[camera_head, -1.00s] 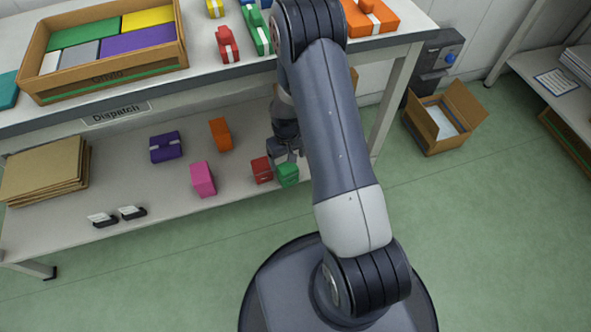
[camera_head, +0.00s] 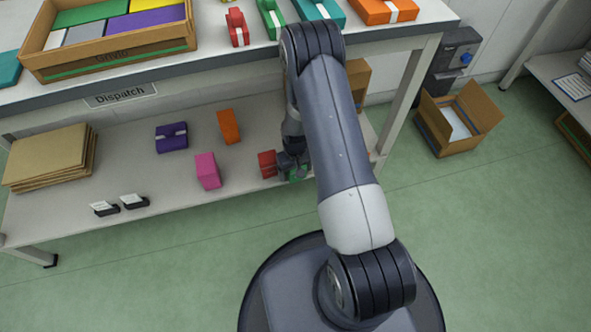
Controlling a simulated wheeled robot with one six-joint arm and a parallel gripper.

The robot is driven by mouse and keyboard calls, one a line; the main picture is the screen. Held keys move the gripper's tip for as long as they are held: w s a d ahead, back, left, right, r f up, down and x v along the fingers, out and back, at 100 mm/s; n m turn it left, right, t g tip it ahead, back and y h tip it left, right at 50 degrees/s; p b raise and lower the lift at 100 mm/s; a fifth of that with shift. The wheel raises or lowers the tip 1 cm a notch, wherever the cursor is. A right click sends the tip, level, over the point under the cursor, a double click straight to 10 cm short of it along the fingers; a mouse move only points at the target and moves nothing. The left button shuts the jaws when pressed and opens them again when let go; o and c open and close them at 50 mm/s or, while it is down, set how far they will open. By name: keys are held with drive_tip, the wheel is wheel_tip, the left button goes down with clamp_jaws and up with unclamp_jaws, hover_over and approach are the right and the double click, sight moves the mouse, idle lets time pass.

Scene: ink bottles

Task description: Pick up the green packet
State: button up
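A small green packet (camera_head: 297,177) is on the lower shelf near its front edge, mostly hidden behind my gripper and arm. My gripper (camera_head: 291,170) is low at this packet, over or around its top; I cannot tell whether it touches it. The fingers are small and dark, and I cannot see whether they are open or shut. A red packet (camera_head: 267,164) stands close on the gripper's left. Another green packet (camera_head: 271,18), longer and with a white band, lies on the upper table top.
The lower shelf (camera_head: 120,185) also holds pink (camera_head: 207,170), orange (camera_head: 228,126) and purple (camera_head: 172,137) packets and brown envelopes (camera_head: 50,155). The table top's front edge (camera_head: 190,72) overhangs it. A cardboard box (camera_head: 360,80) stands behind my arm. An open box (camera_head: 455,145) is on the floor.

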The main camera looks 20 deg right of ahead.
drive_tip(key=c, duration=1.1)
drive_tip(key=shift+r, duration=0.15)
